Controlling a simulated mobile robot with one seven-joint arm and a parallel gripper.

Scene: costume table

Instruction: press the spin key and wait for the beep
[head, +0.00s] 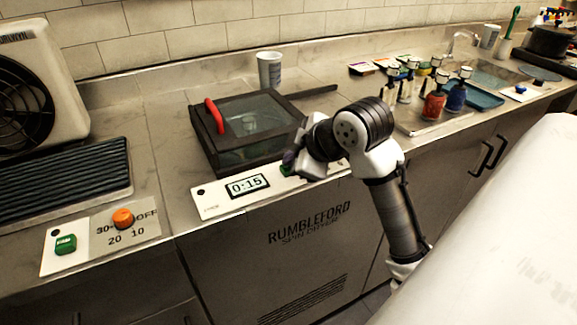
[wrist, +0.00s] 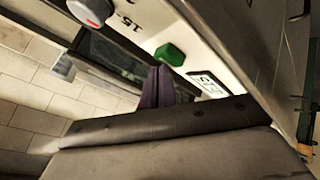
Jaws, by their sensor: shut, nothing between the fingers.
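The spin dryer (head: 300,255) is built into the counter, with a dark glass lid (head: 245,110) that looks closed. Its white panel has a display (head: 247,186) reading 0:15. A green key (head: 286,169) is mostly hidden behind my gripper in the head view. The wrist view shows the green key (wrist: 170,54) plainly, beside the display (wrist: 208,83). My gripper (head: 290,158) is shut and empty over the panel. Its purple fingertips (wrist: 158,72) are right by the key's edge; I cannot tell whether they touch it.
A second panel at left has a green key (head: 65,244) and an orange knob (head: 123,218). The dryer lid has a red handle (head: 214,115). A cup (head: 270,70) stands behind it. Several bottles (head: 433,105) stand on a tray at right. A grey dial (wrist: 90,10) shows in the wrist view.

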